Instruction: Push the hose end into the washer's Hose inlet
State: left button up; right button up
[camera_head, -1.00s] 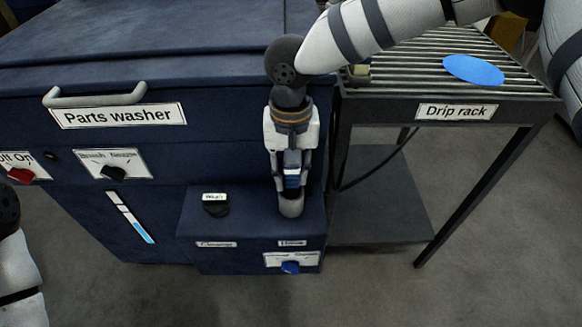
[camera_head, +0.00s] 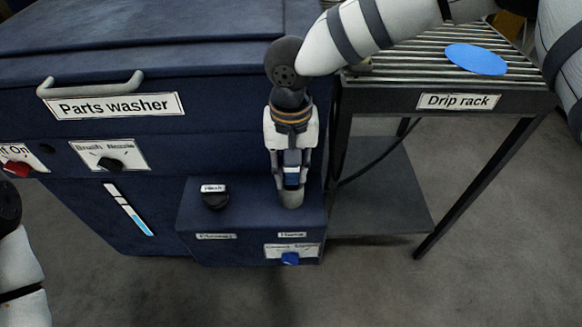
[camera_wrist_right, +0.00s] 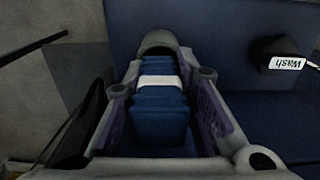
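The blue parts washer (camera_head: 75,75) fills the left of the head view. My right gripper (camera_head: 291,186) points down over its low front ledge (camera_head: 245,215), above the small Hose label (camera_head: 292,234). Its fingers lie on both sides of a blue hose end with a white band (camera_head: 291,177), also between the pads in the wrist view (camera_wrist_right: 160,112). A grey rounded piece (camera_head: 291,199) shows at the fingertips and ledge; it looks like the Hose inlet, but I cannot tell how deep the hose end sits. My left gripper is out of view.
A black Wash knob (camera_head: 214,197) stands on the ledge, left of the gripper. The drip rack (camera_head: 400,103), with a blue disc (camera_head: 476,59) on top, stands right. A dark cable (camera_head: 375,165) hangs under it.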

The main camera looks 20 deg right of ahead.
jog(key=o, duration=0.5)
jog(key=shift+c, duration=0.2)
